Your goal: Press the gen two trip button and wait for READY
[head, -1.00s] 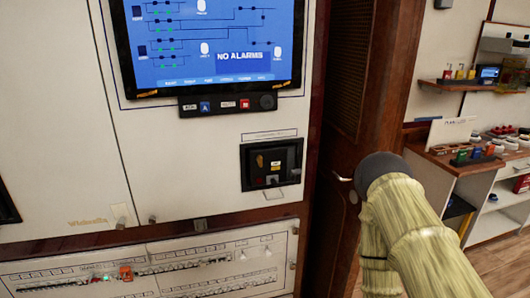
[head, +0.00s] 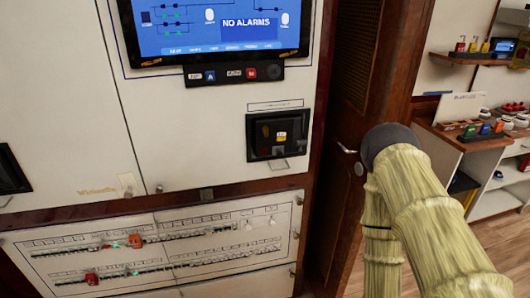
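A white cabinet panel fills the left and middle of the head view. A blue screen (head: 215,25) at the top reads "NO ALARMS". Below it is a dark strip (head: 234,74) with small labelled buttons, one blue and one red. A black recessed breaker unit (head: 273,134) with a small yellow mark sits lower right. The lower panel (head: 160,243) has two rows of breakers, with red or orange and green parts among them. I cannot read which one is gen two trip. My arm, in a straw-coloured cover, reaches in from the right; my gripper is not visible.
A brown wooden door (head: 350,150) with a handle stands right of the cabinet, close to my arm. Farther right are a wall shelf (head: 478,59) and a white shelf unit (head: 490,190) with small coloured items. Wooden floor (head: 495,250) shows at lower right.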

